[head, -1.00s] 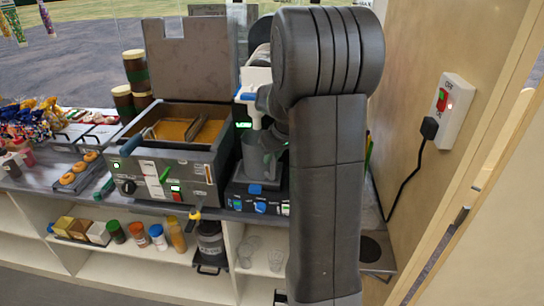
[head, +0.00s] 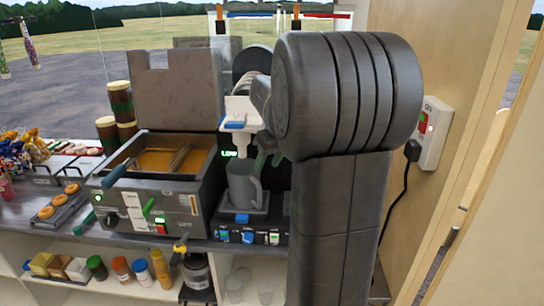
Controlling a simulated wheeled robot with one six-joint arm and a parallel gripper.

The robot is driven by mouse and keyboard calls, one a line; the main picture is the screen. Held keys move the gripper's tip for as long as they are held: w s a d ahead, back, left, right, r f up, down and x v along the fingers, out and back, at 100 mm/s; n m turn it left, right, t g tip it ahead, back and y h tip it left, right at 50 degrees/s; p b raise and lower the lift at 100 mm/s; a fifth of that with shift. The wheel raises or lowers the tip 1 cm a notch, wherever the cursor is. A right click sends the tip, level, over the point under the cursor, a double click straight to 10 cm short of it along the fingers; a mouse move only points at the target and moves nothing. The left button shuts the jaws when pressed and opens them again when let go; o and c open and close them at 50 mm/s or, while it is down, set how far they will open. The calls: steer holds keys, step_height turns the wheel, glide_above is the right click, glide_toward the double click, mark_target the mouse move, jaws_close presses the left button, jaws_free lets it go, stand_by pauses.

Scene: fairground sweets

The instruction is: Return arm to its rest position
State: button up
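My dark grey arm rises through the middle right of the head view, with its large ribbed joint at the top. More of my arm shows behind that joint, beside a white and blue dispenser (head: 240,113). Small dark finger-like shapes, perhaps my gripper (head: 268,157), show at the arm's left edge; the rest is hidden behind the arm. I cannot tell whether it is open or holds anything. A grey jug (head: 243,186) stands upright under the dispenser, on a base with blue buttons, apart from those shapes.
A fryer (head: 150,200) with its lid (head: 178,85) raised stands left of the jug. Doughnuts on a tray (head: 60,203) and brown jars (head: 118,100) are further left. Bottles (head: 160,268) and clear cups stand on the shelf below. A wall with a switch box (head: 432,133) bounds the right.

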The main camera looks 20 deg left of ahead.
mark_target(257, 183)
steer(key=shift+v, duration=1.65)
steer(key=shift+f, duration=0.1)
steer(key=p+x, duration=0.1)
steer(key=x, duration=1.2)
steer(key=shift+a+f+p, duration=0.15)
steer(key=shift+f+p, duration=0.15)
steer(key=shift+f, duration=0.05)
steer(key=shift+s+a+r, duration=0.2)
steer(key=shift+r, duration=0.05)
steer(key=shift+d+r, duration=0.1)
